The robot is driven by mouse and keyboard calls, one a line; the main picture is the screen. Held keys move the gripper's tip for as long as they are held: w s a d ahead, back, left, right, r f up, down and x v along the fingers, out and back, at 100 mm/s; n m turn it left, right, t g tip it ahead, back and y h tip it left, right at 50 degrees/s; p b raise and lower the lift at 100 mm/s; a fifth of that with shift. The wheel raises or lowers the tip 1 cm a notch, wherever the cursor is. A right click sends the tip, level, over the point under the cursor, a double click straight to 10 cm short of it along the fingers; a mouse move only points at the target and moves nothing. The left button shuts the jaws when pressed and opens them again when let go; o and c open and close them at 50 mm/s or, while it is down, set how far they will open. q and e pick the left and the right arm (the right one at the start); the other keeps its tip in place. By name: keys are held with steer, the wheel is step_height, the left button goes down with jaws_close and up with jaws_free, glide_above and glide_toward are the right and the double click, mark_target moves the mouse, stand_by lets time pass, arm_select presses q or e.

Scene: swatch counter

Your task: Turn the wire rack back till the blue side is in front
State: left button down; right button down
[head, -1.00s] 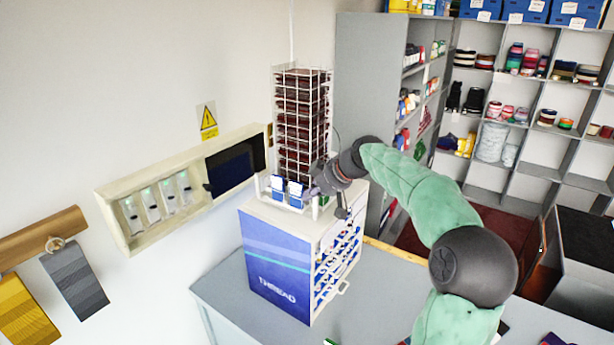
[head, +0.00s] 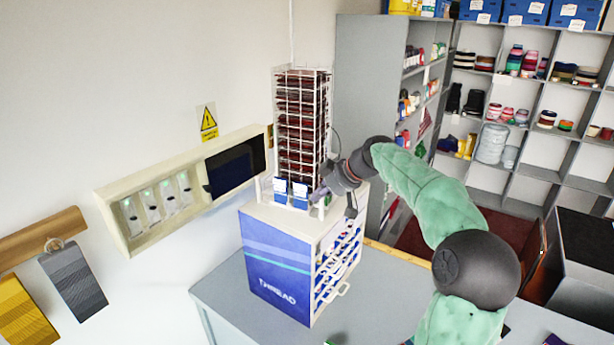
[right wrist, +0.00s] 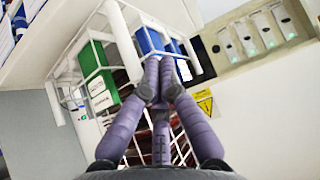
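The tall white wire rack (head: 301,125) stands upright on top of the blue and white thread cabinet (head: 275,262). Its upper tiers hold dark red items. Blue packs (head: 290,188) sit in its lowest basket on the side toward me. My right gripper (head: 323,192) is at the lower right of the rack. In the right wrist view its fingers (right wrist: 160,66) come together, with nothing seen between them, close to blue packs (right wrist: 149,40) and the white wires. A green pack (right wrist: 96,72) shows there in another side of the rack. My left gripper is out of view.
A wall case (head: 160,200) with a dark panel is left of the rack, below a yellow warning sign (head: 208,122). Grey shelves (head: 365,95) stand behind at right. Swatches hang from a wooden rail (head: 40,236). The grey counter (head: 225,285) is bare left of the cabinet.

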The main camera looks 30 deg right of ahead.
steer(key=shift+s+d, duration=0.15)
steer(key=shift+d, duration=0.35)
steer(key=shift+s+d, duration=0.15)
steer(key=shift+d, duration=0.35)
steer(key=shift+s+d, duration=0.15)
steer(key=shift+d, duration=0.95)
steer(key=shift+d+p, duration=0.5)
steer(key=shift+d, duration=0.65)
